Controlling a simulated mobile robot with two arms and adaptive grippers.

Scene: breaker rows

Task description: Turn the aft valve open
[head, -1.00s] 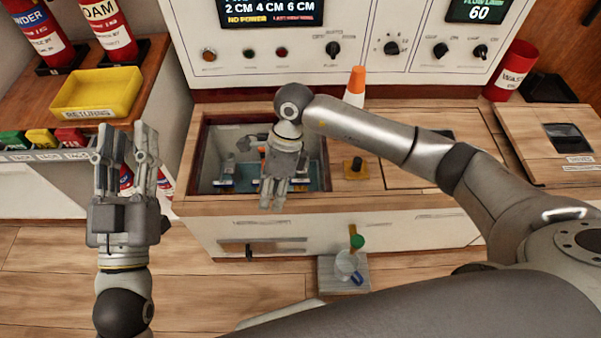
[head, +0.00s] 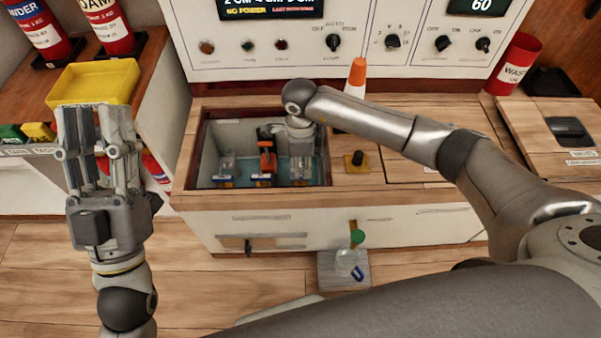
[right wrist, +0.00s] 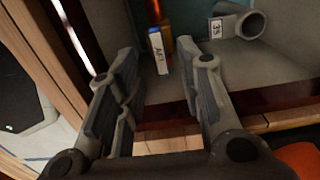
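A recessed bay (head: 225,130) in the wooden counter holds a row of small fittings with blue labels. One has an orange handle (head: 266,158); a grey one (head: 227,165) stands left of it. My right gripper (head: 301,168) is down in the bay, right of the orange handle, and hides what is behind it. In the right wrist view a block labelled AFT (right wrist: 158,52) lies beyond the gap between the open fingers (right wrist: 167,75), with an orange-brown part beside it. The fingers do not visibly hold it. My left gripper (head: 96,112) is open and empty, left of the bay.
An orange and white cone (head: 357,78) and a black knob on a yellow base (head: 356,160) stand right of the bay. A yellow tray (head: 95,83) is at the left. A control panel (head: 290,48) rises behind. A grey pipe (right wrist: 240,22) shows in the wrist view.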

